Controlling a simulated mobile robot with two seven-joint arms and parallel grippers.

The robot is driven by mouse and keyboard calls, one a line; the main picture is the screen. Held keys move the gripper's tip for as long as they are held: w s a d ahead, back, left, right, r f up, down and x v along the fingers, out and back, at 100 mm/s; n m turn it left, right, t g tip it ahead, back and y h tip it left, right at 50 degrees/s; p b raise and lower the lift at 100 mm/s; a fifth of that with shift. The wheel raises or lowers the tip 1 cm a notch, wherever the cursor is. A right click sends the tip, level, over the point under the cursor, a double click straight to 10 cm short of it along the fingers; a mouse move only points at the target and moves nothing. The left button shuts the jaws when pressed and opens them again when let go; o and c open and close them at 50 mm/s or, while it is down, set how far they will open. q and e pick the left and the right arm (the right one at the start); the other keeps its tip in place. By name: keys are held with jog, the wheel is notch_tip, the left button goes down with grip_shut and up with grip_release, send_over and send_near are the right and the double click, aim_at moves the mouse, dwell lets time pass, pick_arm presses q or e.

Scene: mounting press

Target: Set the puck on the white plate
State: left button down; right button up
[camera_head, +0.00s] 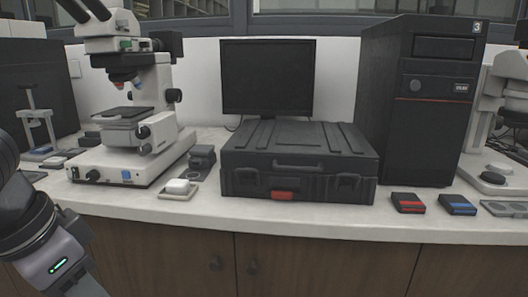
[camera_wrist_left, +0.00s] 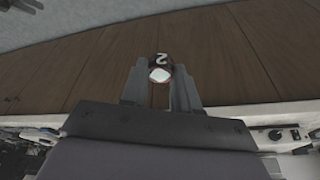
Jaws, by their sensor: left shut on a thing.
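My left gripper (camera_wrist_left: 160,92) is shut on the puck (camera_wrist_left: 161,68) in the left wrist view. The puck is small, dark with a reddish edge, a pale patch and the number 2. It is held between the fingertips, in front of the brown cabinet fronts. In the head view my left arm comes in at the lower left, and its gripper is out of frame. My right gripper is not in view.
A white microscope (camera_head: 120,170) stands at left. A black case (camera_head: 300,165) lies before a monitor (camera_head: 268,75). A tall black tower (camera_head: 415,100) stands at right, with a red-topped box (camera_head: 408,202) and a blue-topped box (camera_head: 457,204) in front. The counter's front strip is mostly clear.

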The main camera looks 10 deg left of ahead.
pick_arm(q)
jog(key=w+d+f+n, duration=0.2)
jog(key=w+d+f, duration=0.1)
jog(key=w+f, duration=0.3)
jog(key=w+d+f+n, duration=0.1)
jog(key=w+d+f, duration=0.3)
jog(key=w+f, duration=0.3)
jog(key=a+r+n+y, duration=0.1)
jog(key=a+r+n, duration=0.15)
jog(key=a, duration=0.65)
jog(key=a+r+n+y, duration=0.1)
jog(key=a+r+n, duration=0.15)
jog(key=a, duration=0.55)
jog(key=s+a+f+n, duration=0.2)
jog(key=s+a+f, duration=0.1)
jog(key=s+a, duration=0.2)
jog(key=a, duration=0.2)
jog(key=shift+s+a+f+y, duration=0.2)
jog(key=shift+a+f+y, duration=0.05)
jog(key=shift+a+y, duration=0.05)
